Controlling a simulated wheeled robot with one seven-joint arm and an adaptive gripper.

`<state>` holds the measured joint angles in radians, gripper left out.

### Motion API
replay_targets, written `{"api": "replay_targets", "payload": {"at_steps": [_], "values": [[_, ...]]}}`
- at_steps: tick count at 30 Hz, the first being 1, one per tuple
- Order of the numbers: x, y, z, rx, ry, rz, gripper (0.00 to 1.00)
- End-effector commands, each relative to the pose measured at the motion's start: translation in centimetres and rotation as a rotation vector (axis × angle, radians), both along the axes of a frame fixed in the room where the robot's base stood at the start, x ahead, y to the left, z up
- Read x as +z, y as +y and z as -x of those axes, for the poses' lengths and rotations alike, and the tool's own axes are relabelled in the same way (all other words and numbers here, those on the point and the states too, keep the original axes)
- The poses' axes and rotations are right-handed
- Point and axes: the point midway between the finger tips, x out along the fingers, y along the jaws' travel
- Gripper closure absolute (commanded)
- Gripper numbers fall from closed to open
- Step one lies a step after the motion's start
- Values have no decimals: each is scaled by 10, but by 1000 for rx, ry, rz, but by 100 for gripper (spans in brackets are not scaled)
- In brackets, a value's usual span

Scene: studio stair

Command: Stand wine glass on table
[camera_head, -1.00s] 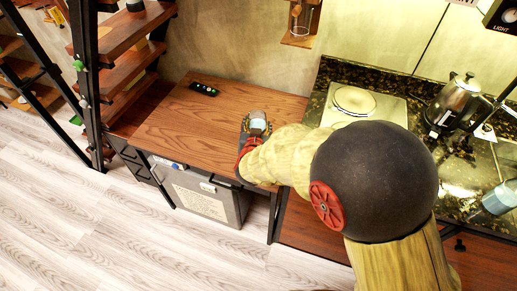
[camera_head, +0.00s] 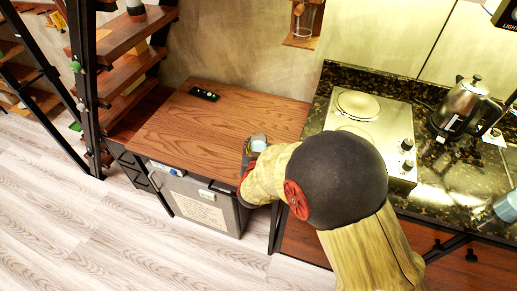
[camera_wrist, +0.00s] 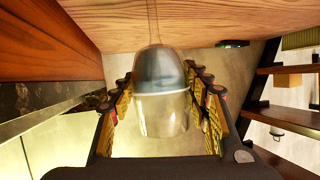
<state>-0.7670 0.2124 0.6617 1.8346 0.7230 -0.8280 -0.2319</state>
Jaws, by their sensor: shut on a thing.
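The wine glass (camera_head: 258,143) is at the right part of the brown wooden table (camera_head: 195,125), partly hidden by my arm. In the wrist view the clear glass (camera_wrist: 160,75) has a blue-grey band in its bowl. Its thin stem points up the picture toward the wooden top (camera_wrist: 225,22). My gripper (camera_head: 254,147) is shut on the bowl, with a finger on each side in the wrist view (camera_wrist: 163,85). The foot is not clear, and I cannot tell whether it touches the table.
The middle of the tabletop is bare. A dark counter with a hot plate (camera_head: 365,115) and a kettle (camera_head: 467,105) stands to the right. A stair (camera_head: 130,40) rises at the left.

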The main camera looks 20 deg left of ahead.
Motion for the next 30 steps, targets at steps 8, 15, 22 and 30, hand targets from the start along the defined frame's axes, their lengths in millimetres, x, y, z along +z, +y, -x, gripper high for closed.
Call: {"api": "replay_targets", "payload": {"at_steps": [8, 15, 22, 30], "values": [[-1, 0, -1, -1, -2, -1, 89], [-1, 0, 0, 0, 0, -1, 40], [-1, 0, 0, 0, 0, -1, 35], [4, 0, 3, 1, 0, 0, 35]]}}
